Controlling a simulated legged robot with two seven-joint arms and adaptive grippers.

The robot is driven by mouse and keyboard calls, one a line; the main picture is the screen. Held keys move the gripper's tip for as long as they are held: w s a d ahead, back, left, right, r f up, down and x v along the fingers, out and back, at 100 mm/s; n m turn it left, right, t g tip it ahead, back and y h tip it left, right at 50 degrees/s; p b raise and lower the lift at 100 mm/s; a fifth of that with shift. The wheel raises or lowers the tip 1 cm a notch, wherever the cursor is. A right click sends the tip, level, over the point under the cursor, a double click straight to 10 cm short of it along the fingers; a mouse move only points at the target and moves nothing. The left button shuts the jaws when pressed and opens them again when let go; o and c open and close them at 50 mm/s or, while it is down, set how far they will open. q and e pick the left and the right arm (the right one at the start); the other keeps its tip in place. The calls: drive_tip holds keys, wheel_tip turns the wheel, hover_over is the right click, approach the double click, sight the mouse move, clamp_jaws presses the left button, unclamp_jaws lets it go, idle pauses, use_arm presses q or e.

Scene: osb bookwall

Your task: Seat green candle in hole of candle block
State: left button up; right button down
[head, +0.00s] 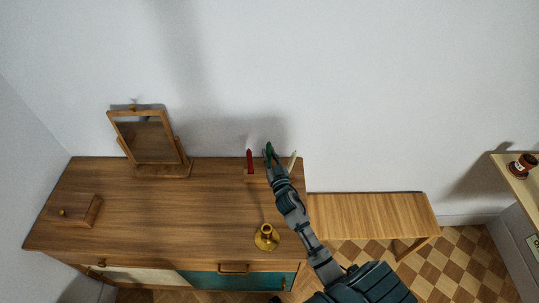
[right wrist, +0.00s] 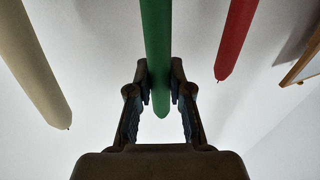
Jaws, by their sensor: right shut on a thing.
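My right gripper (head: 270,160) is shut on the green candle (head: 268,148) at the back right of the dresser. In the right wrist view the green candle (right wrist: 156,40) runs between the two fingers (right wrist: 160,75). The red candle (head: 249,161) stands just left of it and the cream candle (head: 292,160) just right. The candle block (head: 256,179) shows only as a thin strip, mostly hidden by my gripper and arm. The hole and the green candle's lower end are hidden, so I cannot tell whether it is in the hole. My left gripper is not in view.
The wooden dresser top (head: 150,215) is largely clear. It holds a tilted mirror (head: 146,138), a small wooden box (head: 75,211) and a brass candlestick (head: 266,238) near the front right. A lower bench (head: 370,214) stands to the right. The white wall is close behind.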

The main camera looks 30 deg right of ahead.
sight(270, 146)
idle(0.7)
drive_tip(key=shift+f+b, duration=1.5)
drive_tip(key=shift+f, duration=0.55)
drive_tip(key=c, duration=1)
unclamp_jaws()
drive_tip(key=shift+r, duration=0.1)
wheel_tip(270, 146, up, 10)
drive_tip(key=shift+f, duration=0.1)
drive_tip(key=shift+f, duration=0.1)
